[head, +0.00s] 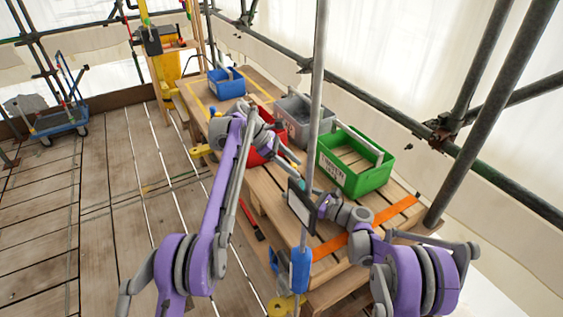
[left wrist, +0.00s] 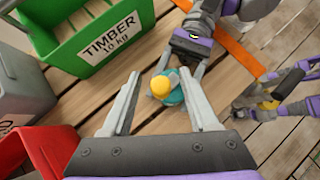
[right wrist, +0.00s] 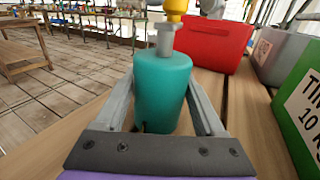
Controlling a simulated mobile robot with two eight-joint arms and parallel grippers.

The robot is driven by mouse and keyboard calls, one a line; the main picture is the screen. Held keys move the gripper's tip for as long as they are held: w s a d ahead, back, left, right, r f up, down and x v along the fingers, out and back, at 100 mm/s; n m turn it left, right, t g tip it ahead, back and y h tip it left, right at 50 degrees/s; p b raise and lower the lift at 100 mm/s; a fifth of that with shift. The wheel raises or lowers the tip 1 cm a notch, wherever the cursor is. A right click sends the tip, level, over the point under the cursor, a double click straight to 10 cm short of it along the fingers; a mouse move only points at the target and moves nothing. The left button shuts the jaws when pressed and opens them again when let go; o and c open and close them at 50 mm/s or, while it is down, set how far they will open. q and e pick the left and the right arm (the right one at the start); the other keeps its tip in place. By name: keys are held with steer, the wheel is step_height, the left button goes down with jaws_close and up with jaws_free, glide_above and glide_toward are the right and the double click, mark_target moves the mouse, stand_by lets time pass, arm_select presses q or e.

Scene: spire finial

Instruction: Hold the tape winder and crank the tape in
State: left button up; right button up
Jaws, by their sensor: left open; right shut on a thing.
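The tape winder has a teal round body (right wrist: 163,90) with a grey crank piece (right wrist: 165,42) and a yellow knob (right wrist: 176,8) on top. In the right wrist view my right gripper (right wrist: 163,108) is shut on the teal body, one finger on each side. In the left wrist view the winder (left wrist: 172,97) is upright over the wooden slats, yellow knob facing the camera. My left gripper (left wrist: 160,76) is open above it, its fingers on either side of the knob and apart from it.
A green timber bin (head: 342,177) stands beside the work spot on the slatted bench, with a grey bin (head: 310,115), a red bin (head: 262,152) and a blue bin (head: 227,88) farther back. An orange strip (head: 335,245) crosses the bench. A grey pole (head: 319,70) stands in front.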

arm_select(q)
steer(key=n+t, duration=0.3)
steer(key=n, duration=0.1)
steer(key=shift+s+a, duration=0.25)
steer(key=shift+s, duration=0.15)
steer(key=n+t+y, duration=0.1)
steer(key=n, duration=0.1)
steer(key=s+n+t+y, duration=0.1)
steer(key=n+t, duration=0.1)
steer(key=shift+n, duration=0.3)
steer(key=v, duration=1.2)
steer(key=shift+s+n+t+y, duration=0.2)
steer(key=shift+n+t+y, duration=0.1)
steer(key=shift+d, duration=0.1)
